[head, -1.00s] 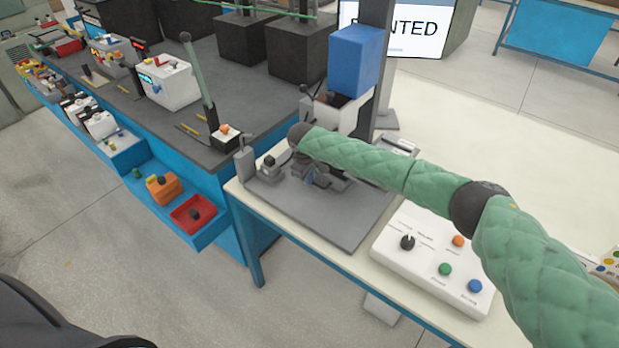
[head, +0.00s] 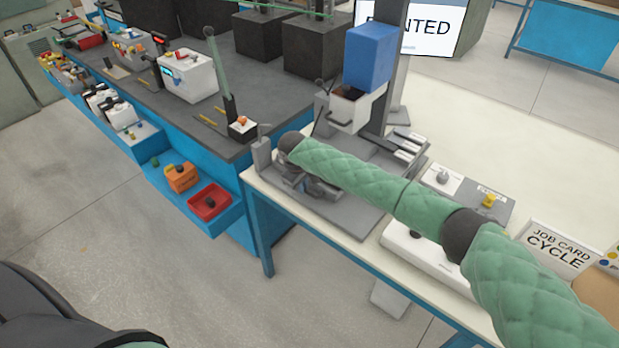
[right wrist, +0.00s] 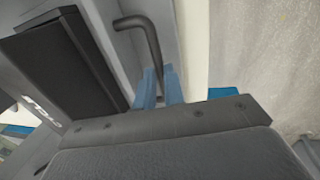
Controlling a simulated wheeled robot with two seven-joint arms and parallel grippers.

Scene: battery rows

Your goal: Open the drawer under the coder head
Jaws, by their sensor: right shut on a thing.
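The coder head is a blue block (head: 370,58) on a dark upright post. Under it is a white open-topped box (head: 372,106) with a dark inside, which looks like the drawer. My right gripper (head: 300,184) is low over the grey base plate, to the left of and nearer than the box; its wrist partly hides it. In the right wrist view its blue fingers (right wrist: 159,88) are shut around the lower end of a dark bent rod (right wrist: 147,38). How the rod joins the box is hidden. My left gripper is not in view.
A white control panel (head: 402,241) is partly behind my right arm. A dark bench (head: 215,130) with a tall lever is on the left.

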